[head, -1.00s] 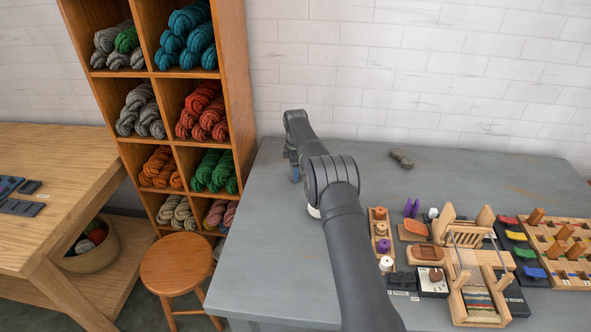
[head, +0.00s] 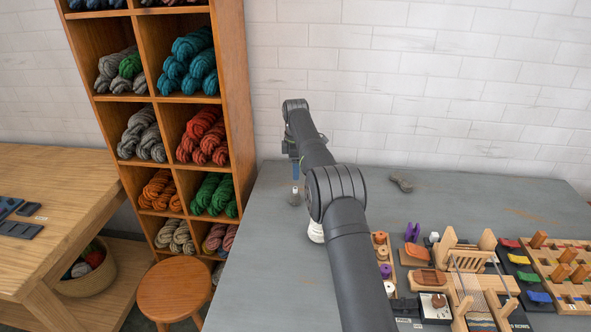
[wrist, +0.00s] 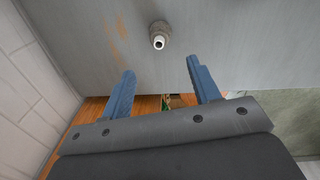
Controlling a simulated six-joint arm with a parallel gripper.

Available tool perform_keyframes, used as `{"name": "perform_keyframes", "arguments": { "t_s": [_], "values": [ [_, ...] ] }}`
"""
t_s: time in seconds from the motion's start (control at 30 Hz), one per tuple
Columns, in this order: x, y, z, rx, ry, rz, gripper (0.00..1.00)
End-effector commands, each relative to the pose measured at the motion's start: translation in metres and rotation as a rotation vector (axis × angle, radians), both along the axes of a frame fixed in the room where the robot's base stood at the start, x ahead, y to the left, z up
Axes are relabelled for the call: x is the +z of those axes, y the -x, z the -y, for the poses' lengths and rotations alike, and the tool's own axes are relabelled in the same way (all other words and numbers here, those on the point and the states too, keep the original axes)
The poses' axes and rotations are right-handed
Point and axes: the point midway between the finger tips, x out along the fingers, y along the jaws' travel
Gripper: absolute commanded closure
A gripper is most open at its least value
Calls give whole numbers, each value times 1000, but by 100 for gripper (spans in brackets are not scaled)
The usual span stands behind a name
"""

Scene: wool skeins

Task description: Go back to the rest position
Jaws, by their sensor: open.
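My gripper (head: 295,172) is at the end of my dark grey arm, above the back left part of the grey table (head: 265,235). Its two blue fingers are spread apart in the wrist view (wrist: 161,82), with nothing between them. A small grey cylinder with a white tip (wrist: 159,38) stands on the table beyond the fingertips, apart from them. It also shows just below the gripper in the head view (head: 295,198).
A wooden shelf (head: 240,90) of wool skeins stands left of the table, with a round stool (head: 174,290) before it. A small loom (head: 470,262), spools (head: 385,270) and a peg board (head: 560,268) fill the table's right. A grey object (head: 402,182) lies near the back wall.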

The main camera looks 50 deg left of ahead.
Motion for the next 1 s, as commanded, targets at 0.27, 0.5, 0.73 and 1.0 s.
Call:
{"name": "perform_keyframes", "arguments": {
  "t_s": [0.27,0.5,0.73,1.0],
  "values": [
    [-10,0,0,0,2,-2,44],
    [-50,-1,-1,0,4,-2,44],
    [-97,-2,-3,0,4,-2,44],
    [-104,-4,-5,0,-2,2,44]
  ]
}}
